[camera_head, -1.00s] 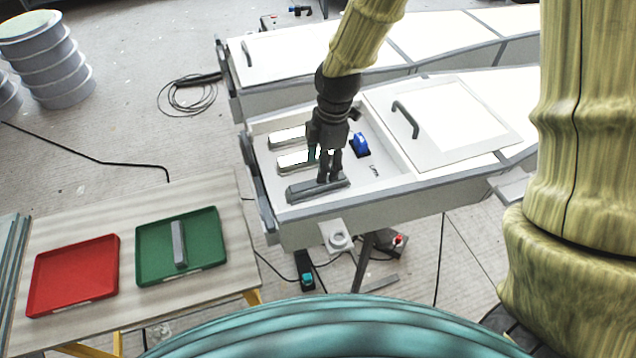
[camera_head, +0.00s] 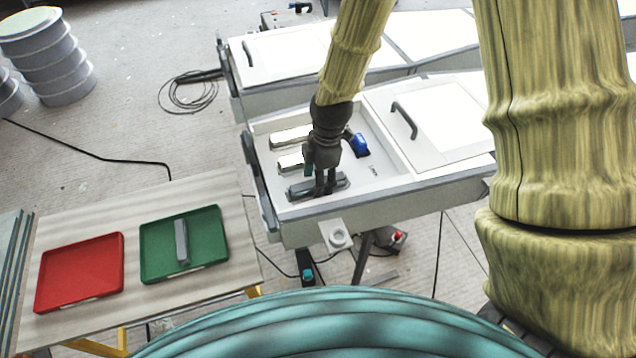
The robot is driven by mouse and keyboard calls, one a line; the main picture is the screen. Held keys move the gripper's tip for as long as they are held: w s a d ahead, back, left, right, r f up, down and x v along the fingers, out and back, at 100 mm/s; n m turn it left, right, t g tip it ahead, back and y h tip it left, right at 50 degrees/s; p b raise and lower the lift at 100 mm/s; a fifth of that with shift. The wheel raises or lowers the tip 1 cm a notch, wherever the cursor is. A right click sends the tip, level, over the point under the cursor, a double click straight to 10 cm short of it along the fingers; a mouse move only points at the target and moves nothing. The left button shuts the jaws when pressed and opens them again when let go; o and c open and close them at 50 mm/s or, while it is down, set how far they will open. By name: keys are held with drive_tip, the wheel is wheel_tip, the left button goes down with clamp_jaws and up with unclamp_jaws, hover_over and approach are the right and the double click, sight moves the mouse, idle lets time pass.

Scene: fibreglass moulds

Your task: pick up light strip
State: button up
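Three light strips lie side by side in the open bay of the near white mould. The nearest strip (camera_head: 301,190) is grey and unlit, and the far strip (camera_head: 290,138) and middle strip (camera_head: 289,162) glow white. My gripper (camera_head: 325,190) points down at the nearest strip, with its fingertips at or just over the strip's right half. The fingers look close together, but I cannot tell whether they grip it. Another grey strip (camera_head: 181,242) lies in the green tray (camera_head: 212,255) on the table.
An empty red tray (camera_head: 80,272) sits left of the green tray on the wooden table (camera_head: 120,197). A blue switch (camera_head: 359,143) stands in the bay right of my gripper. A lid with a dark handle (camera_head: 405,118) covers the mould further right. Cables lie on the floor.

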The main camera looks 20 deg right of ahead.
drive_tip(key=c, duration=1.1)
drive_tip(key=shift+c, duration=0.2)
drive_tip(key=shift+r, duration=0.1)
